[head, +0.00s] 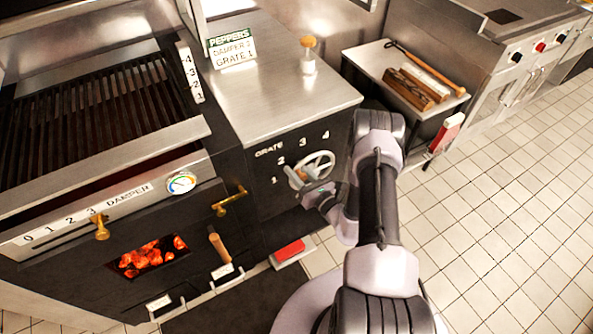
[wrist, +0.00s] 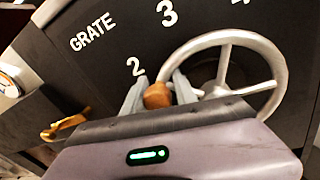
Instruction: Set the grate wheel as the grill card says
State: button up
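The grate wheel (head: 317,166) is a silver spoked handwheel on the dark front panel, with marks 1 to 4 around it. Its wooden knob (wrist: 157,95) points left, at or a little below the 2 mark. My gripper (wrist: 160,92) has a finger on each side of the knob, seemingly touching it; in the head view my gripper (head: 308,184) is at the wheel's lower left. The 1 mark is out of the wrist view. The grill card (head: 232,52) stands on the counter and reads PEPPERS, a DAMPER line with an unclear number, and GRATE 1.
The grill grate (head: 90,110) is at left, above glowing coals (head: 148,257). The brass damper knob (head: 100,227) is near 3. A small bottle (head: 308,55) stands on the steel counter. A side table (head: 400,72) holds wood and a poker. Tiled floor is clear at right.

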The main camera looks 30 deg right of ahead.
grip_shut()
jog(key=shift+a, duration=0.1)
jog(key=shift+a, duration=0.1)
dwell(0.9)
